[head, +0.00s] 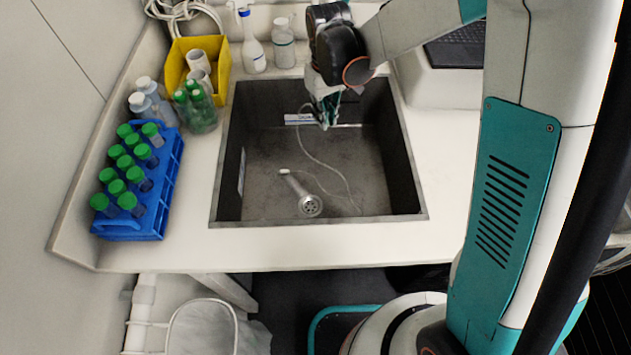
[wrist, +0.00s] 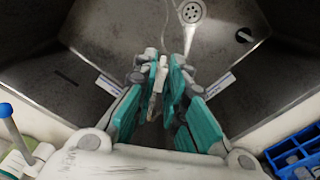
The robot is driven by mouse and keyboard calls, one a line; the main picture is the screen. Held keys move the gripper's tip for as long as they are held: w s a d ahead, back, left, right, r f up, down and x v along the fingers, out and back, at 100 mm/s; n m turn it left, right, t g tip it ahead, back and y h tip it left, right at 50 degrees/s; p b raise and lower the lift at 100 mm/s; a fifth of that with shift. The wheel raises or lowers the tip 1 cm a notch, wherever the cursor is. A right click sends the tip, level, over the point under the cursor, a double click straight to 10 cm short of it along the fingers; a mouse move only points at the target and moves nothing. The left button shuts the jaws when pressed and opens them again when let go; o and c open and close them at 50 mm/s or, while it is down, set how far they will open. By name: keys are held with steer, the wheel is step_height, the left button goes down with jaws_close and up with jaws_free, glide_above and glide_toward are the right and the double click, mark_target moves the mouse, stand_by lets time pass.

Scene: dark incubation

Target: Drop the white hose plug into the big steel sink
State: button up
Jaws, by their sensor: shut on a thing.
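The big steel sink (head: 270,150) is a dark square basin set in the white counter, with a round drain (head: 310,205) in its floor. My gripper (head: 325,115) hangs over the sink's back part, pointing down. In the wrist view, the teal fingers of my gripper (wrist: 168,68) are closed around a slim white piece, which looks like the white hose plug (wrist: 157,78). The fingers hide part of it. In the head view the plug cannot be made out. A thin white line (head: 325,165) curves from near my gripper down across the basin.
A blue rack (head: 165,185) of green-capped tubes stands left of the sink. The counter right of the sink is clear.

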step_height(320, 180, down, 6)
steer(key=b, duration=0.3)
steer(key=shift+b, duration=0.35)
steer(key=o, duration=0.8)
steer(key=shift+c, duration=0.2)
step_height(320, 180, up, 12)
